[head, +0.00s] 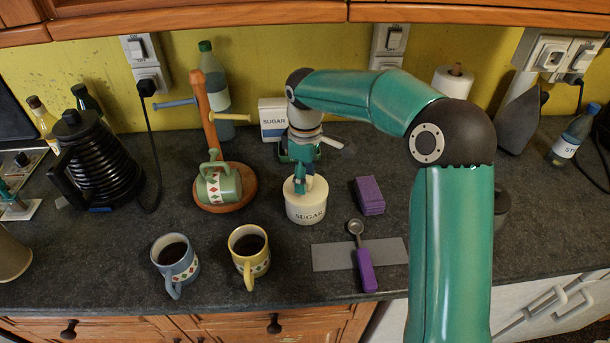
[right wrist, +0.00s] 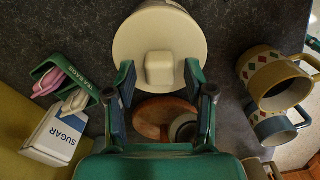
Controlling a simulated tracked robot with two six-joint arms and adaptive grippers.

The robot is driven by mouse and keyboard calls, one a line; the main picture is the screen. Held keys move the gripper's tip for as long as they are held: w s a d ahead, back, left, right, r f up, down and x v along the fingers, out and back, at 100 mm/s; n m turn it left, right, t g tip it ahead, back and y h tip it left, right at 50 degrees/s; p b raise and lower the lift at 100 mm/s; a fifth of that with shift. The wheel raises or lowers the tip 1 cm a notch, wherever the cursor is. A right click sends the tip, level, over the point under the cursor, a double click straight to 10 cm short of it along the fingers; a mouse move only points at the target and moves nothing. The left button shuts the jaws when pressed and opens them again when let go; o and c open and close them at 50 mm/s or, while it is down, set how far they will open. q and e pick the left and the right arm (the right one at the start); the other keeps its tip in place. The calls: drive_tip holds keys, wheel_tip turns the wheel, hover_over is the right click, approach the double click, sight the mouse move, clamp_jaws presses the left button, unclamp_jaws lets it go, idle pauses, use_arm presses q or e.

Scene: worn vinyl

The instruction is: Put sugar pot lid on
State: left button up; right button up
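The sugar pot (head: 306,211) is a cream round pot marked SUGAR on the worktop, right of the mug tree. In the right wrist view the round cream lid (right wrist: 135,45) with a square knob (right wrist: 159,67) lies across the pot's top, and a strip of the pot's side shows past its far edge. It looks flat on the pot, though the seam is hard to see. My right gripper (head: 304,184) points down over the pot. In the right wrist view its fingers (right wrist: 159,80) are apart, one each side of the knob, with gaps between.
A wooden mug tree (head: 235,199) with a green mug stands left of the pot. A blue mug (head: 176,262) and a yellow mug (head: 249,252) of dark drink stand in front. A purple sponge (head: 369,195) and a scoop (head: 361,255) lie right. A sugar box (head: 272,119) stands behind.

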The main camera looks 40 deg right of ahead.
idle(0.3)
wheel_tip(320, 180, up, 12)
idle(0.5)
drive_tip(key=shift+f, duration=0.15)
idle(0.9)
